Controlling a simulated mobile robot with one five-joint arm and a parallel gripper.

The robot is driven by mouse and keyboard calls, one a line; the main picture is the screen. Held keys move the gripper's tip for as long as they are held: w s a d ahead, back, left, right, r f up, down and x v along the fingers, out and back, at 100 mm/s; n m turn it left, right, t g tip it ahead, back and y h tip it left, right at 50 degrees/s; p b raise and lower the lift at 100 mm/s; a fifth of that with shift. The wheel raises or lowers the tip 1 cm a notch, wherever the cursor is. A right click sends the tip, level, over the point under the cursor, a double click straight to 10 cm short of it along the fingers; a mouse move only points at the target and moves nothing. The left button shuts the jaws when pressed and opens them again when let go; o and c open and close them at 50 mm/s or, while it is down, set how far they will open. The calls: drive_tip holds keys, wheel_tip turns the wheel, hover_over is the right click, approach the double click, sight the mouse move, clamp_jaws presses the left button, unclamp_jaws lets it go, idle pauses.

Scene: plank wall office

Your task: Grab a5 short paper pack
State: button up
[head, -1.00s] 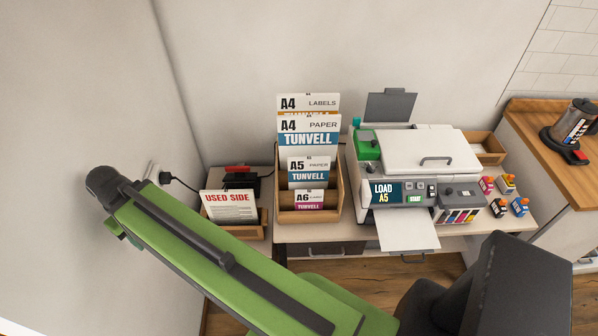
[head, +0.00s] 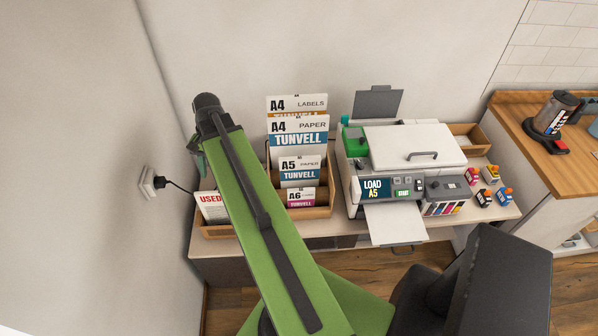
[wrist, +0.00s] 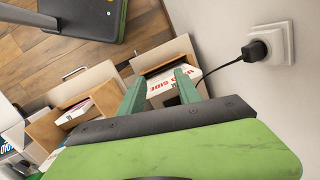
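The A5 short paper pack (head: 299,172), white with a blue TUNVELL band, stands in a wooden stepped rack (head: 325,204). It is in front of the taller A4 packs (head: 298,130) and behind the smaller A6 pack (head: 300,197). My gripper (wrist: 160,82) is open and empty in the wrist view, its two green fingers apart above the tray with the USED SIDE paper. In the head view my arm hides most of the gripper, left of the rack and apart from the A5 pack. The A5 pack cannot be made out in the wrist view.
A printer (head: 415,150) showing LOAD A5 stands right of the rack, with ink bottles (head: 484,197) beside it. The USED SIDE paper (head: 212,207) sits in a tray to the left. A wall outlet with a plug (head: 150,182) is farther left. A wooden counter (head: 560,160) is at right.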

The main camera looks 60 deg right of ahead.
drive_tip(key=s+d+r+m+t+p, duration=0.1)
drive_tip(key=s+d+r+m, duration=0.1)
drive_tip(key=s+d+m, duration=0.35)
drive_tip(key=s+d+r+m+p, duration=0.1)
drive_tip(key=s+d+r+m, duration=0.15)
drive_tip(key=d, duration=0.65)
drive_tip(key=m+t+p, duration=0.2)
drive_tip(key=m+p, duration=0.1)
drive_tip(key=m, duration=0.5)
approach(297, 166)
drive_tip(key=shift+y, duration=0.3)
drive_tip(key=f+b, duration=0.2)
drive_tip(key=b, duration=0.3)
drive_tip(key=w+f+b, duration=0.1)
drive_tip(key=f+b, duration=0.1)
drive_tip(key=b, duration=0.4)
drive_tip(key=shift+w+d+f, duration=0.2)
drive_tip(key=shift+w+f, duration=0.05)
drive_tip(key=shift+f, duration=0.15)
drive_tip(key=shift+w+a+f+b, duration=0.1)
drive_tip(key=shift+b, duration=0.25)
drive_tip(key=b+x, duration=0.5)
drive_tip(key=shift+w+a+f, duration=0.1)
drive_tip(key=shift+w+f, duration=0.05)
drive_tip(key=shift+f, duration=0.2)
drive_tip(key=shift+r, duration=0.2)
drive_tip(key=shift+f, duration=0.25)
